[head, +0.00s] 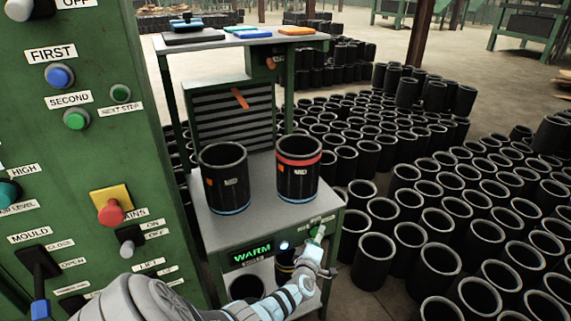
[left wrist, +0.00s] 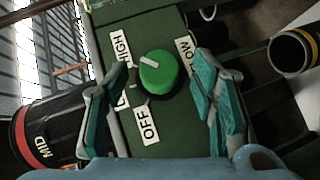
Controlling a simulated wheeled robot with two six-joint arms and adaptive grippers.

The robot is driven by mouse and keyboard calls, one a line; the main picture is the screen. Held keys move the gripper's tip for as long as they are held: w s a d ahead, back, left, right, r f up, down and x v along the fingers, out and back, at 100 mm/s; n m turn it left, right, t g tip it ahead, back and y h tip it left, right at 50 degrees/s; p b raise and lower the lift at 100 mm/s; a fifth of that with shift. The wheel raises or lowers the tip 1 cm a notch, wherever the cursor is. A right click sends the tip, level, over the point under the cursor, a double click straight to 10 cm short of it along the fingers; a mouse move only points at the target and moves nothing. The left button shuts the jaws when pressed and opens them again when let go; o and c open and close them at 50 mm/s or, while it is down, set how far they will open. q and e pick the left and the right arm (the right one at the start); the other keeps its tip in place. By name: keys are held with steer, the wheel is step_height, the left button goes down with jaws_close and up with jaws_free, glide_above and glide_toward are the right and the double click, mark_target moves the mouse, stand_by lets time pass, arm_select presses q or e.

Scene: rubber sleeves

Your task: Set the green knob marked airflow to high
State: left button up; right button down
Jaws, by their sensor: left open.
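The green knob (left wrist: 158,73) sits on a dark green panel in the left wrist view. A white pointer stripe crosses its upper left side, towards the HIGH label (left wrist: 121,60). The OFF label (left wrist: 150,122) is below the knob and the LOW label (left wrist: 187,62) is to its right. In the head view the knob (head: 318,231) shows small at the front of the cart, beside my left gripper (head: 316,247). My left gripper (left wrist: 163,80) is open, one teal finger on each side of the knob with gaps between. My right gripper is out of view.
Two black sleeves (head: 224,180) (head: 298,168) stand on the grey cart top (head: 262,216), just behind the knob panel. A green WARM display (head: 251,252) is left of my gripper. A tall green control cabinet (head: 75,150) fills the left. Many sleeves crowd the floor at right.

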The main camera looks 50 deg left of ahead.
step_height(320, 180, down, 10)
steer(key=b, duration=0.8)
arm_select(q)
steer(key=s+d+n+t+p, duration=0.25)
steer(key=s+d+p, duration=0.35)
steer(key=s, duration=0.6)
steer(key=s+d+f+m+g+h+p, duration=0.1)
steer(key=s+d+f+m+g+h, duration=0.2)
steer(key=s+f+m, duration=0.4)
steer(key=s+d+f+m+g+h+p, duration=0.1)
steer(key=s+d+f+m+g+h, duration=0.2)
steer(key=f, duration=1.2)
steer(key=s+d+m+g, duration=0.1)
steer(key=s+d+m, duration=0.2)
steer(key=s+m, duration=0.2)
steer(key=shift+m+h+p, duration=0.3)
steer(key=shift+m, duration=0.35)
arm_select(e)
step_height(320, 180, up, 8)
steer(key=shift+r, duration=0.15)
arm_select(q)
steer(key=shift+d, duration=0.1)
